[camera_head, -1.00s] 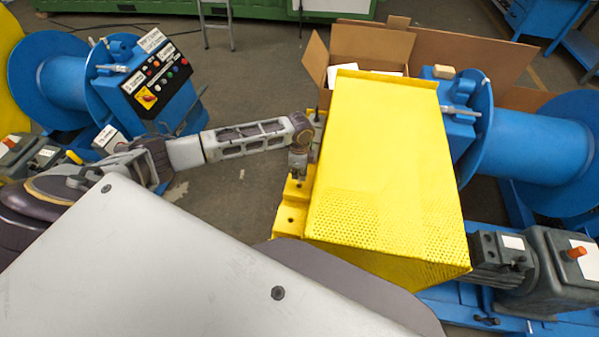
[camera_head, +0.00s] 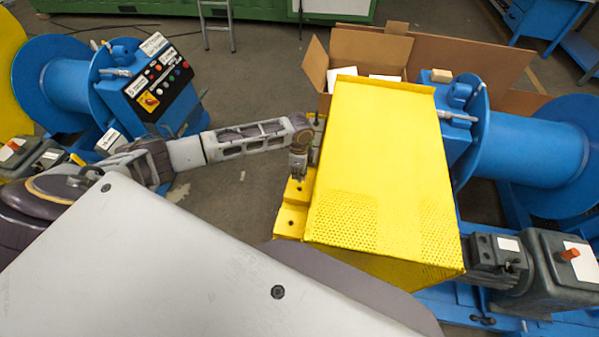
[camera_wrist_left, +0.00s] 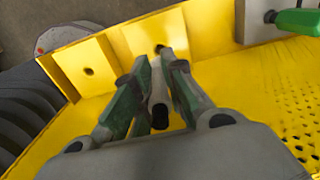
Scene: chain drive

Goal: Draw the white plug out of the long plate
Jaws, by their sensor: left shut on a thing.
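My left gripper (camera_wrist_left: 160,88) is shut on a small pale plug (camera_wrist_left: 158,88) with a dark end, in the left wrist view. The fingers hide much of the plug, and I cannot tell whether its tip is inside a hole. The yellow plate (camera_wrist_left: 120,42) runs behind the fingers, with one dark hole just beyond the fingertips and another to the left. In the head view the left gripper (camera_head: 298,170) points down at the yellow plate (camera_head: 291,222), along the left side of the yellow cover. The plug is too small to make out there. My right gripper is not in view.
The large yellow cover (camera_head: 375,160) stands right beside the gripper; its perforated part shows in the wrist view. A grey piece with a green handle (camera_wrist_left: 298,20) is at the upper right there. An open cardboard box (camera_head: 368,45) and blue reels (camera_head: 535,155) stand beyond.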

